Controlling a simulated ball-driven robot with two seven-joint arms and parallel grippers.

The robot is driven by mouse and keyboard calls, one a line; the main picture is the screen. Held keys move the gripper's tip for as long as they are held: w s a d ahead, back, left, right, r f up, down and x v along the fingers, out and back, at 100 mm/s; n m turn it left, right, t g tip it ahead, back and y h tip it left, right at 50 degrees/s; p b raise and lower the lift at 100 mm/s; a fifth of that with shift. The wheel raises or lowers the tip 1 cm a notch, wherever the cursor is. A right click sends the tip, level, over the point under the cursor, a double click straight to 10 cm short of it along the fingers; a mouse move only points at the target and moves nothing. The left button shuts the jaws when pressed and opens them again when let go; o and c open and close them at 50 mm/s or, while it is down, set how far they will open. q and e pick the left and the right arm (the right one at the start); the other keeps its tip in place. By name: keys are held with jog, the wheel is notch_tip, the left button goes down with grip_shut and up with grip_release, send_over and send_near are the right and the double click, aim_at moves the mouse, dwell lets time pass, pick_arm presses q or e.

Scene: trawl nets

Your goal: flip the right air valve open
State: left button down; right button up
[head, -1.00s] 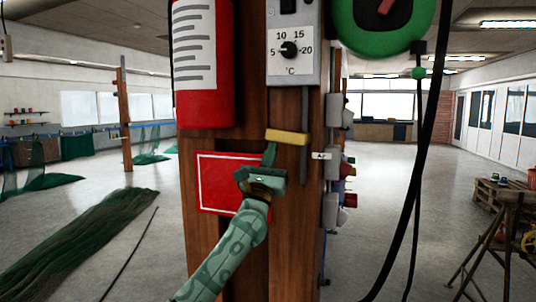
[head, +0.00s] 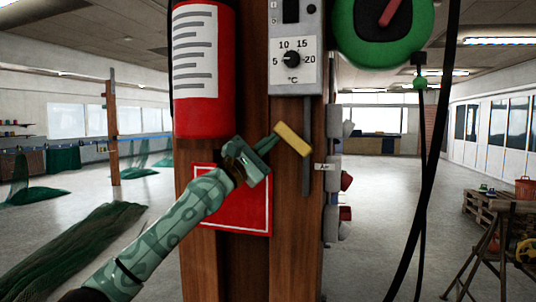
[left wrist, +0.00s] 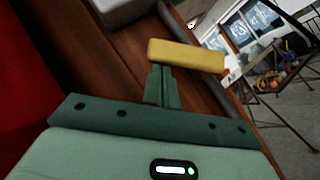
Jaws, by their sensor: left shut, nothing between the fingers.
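The air valve's yellow handle (head: 294,139) is on the wooden post, in front of a thin grey pipe (head: 307,177), and slants down to the right. A small "AIR" label (head: 322,167) is beside it. My left gripper (head: 267,146) is shut and empty, its fingertips at the left side of the handle. In the left wrist view, the shut fingers (left wrist: 160,86) reach the near edge of the yellow handle (left wrist: 186,56) and seem to touch it. The valve body is hidden behind the handle. My right gripper is not in view.
A red fire extinguisher (head: 203,75) hangs above my left forearm, and a red panel (head: 250,205) is behind it. A grey thermostat box (head: 294,50) is above the handle. A green hose reel (head: 345,30) and dark hanging hose (head: 428,140) are at right.

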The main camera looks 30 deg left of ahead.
aim_at(279, 122)
pick_arm(q)
jog(key=shift+w+d+r+m, duration=0.1)
jog(key=shift+d+r+m, duration=0.15)
jog(key=shift+r+m, duration=0.05)
jog(key=r+p, duration=0.1)
jog(key=p, duration=0.1)
jog(key=r+p, duration=0.2)
jog(key=shift+d, duration=0.4)
jog(key=shift+d+r+p, duration=0.2)
jog(key=shift+r+p, duration=0.1)
jog(key=shift+p, duration=0.3)
jog(key=m+g+p, duration=0.1)
jog(key=m+p, duration=0.1)
jog(key=d+r+m+g+p, duration=0.1)
jog(key=m+g+p, duration=0.1)
jog(key=p, duration=0.1)
jog(key=d+m+g+h+p, duration=0.1)
jog(key=m+g+p, duration=0.1)
jog(key=shift+w+d+r+m+p, duration=0.2)
jog(key=shift+w+m+p, duration=0.1)
jog(key=shift+w+p, duration=0.1)
jog(key=shift+s+f, duration=0.1)
